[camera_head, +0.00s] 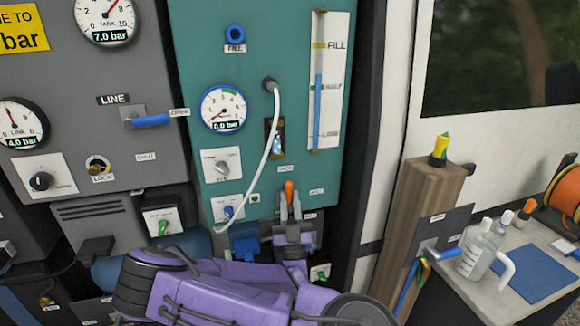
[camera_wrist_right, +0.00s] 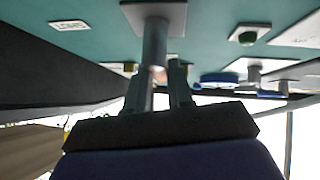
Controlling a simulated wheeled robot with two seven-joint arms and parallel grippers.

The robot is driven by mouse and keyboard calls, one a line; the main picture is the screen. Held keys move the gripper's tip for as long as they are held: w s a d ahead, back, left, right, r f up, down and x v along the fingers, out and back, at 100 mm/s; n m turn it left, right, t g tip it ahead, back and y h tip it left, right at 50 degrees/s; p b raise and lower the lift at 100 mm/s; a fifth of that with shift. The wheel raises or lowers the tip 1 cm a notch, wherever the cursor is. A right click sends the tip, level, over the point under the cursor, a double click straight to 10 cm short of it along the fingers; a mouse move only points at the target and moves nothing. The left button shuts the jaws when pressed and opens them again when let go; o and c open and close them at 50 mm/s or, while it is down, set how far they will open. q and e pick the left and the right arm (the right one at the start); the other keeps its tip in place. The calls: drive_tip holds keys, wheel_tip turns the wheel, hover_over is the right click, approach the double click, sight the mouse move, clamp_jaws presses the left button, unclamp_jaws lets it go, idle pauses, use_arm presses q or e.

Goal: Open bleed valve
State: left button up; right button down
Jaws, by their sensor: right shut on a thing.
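The teal panel (camera_head: 262,150) carries a small lever with an orange tip (camera_head: 289,187) low on its right side, with small labels around it. I take this lever to be the bleed valve's, but the labels are too small to read surely. My right gripper (camera_head: 288,214) is at the lever, shut on it from below, with the orange tip showing above the fingers. My left gripper is not in view.
A blue knob (camera_head: 228,212) and green button (camera_head: 255,198) sit left of the lever. A white hose (camera_head: 274,130) hangs down the panel. A gauge (camera_head: 223,109) reads 0.0 bar. A wooden post (camera_head: 425,200) and a bench with bottles (camera_head: 480,250) stand to the right.

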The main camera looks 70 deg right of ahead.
drive_tip(key=shift+f, duration=0.2)
drive_tip(key=c, duration=1)
unclamp_jaws()
drive_tip(key=shift+w, duration=0.15)
drive_tip(key=shift+a+f, duration=0.15)
drive_tip(key=shift+f, duration=0.05)
drive_tip(key=b+v, duration=0.3)
drive_tip(key=v, duration=0.7)
